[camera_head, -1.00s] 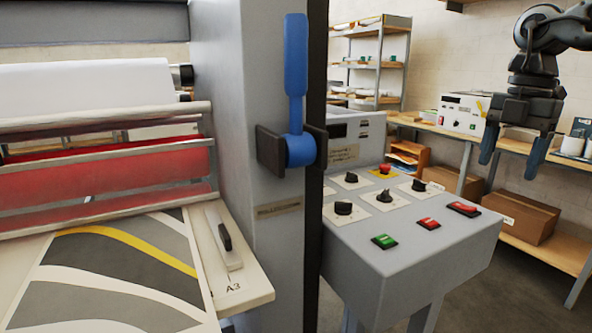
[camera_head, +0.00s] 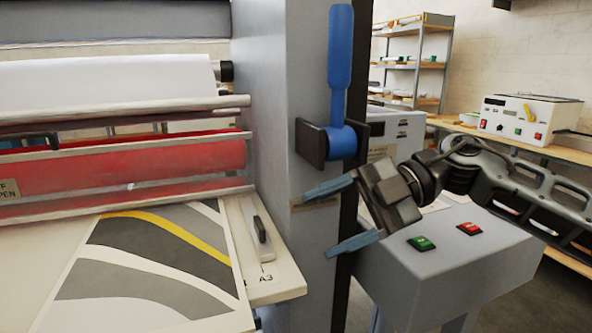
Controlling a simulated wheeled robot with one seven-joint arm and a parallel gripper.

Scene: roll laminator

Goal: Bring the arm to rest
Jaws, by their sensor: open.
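My gripper (camera_head: 338,218) is in front of the laminator's grey side column, pointing left, below the blue lever. Its two blue-tipped fingers are spread wide apart with nothing between them. My arm (camera_head: 500,190) reaches in from the right, above the control console. The blue lever (camera_head: 340,60) stands upright on its dark bracket and is apart from the gripper. The gripper and arm hide much of the console's top, including its knobs.
The console (camera_head: 430,285) shows a green button (camera_head: 421,243) and a red button (camera_head: 469,228). The feed table (camera_head: 275,288) holds a printed sheet (camera_head: 150,260) below red rollers (camera_head: 120,168). Shelves (camera_head: 437,65) and a bench device (camera_head: 530,118) stand behind.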

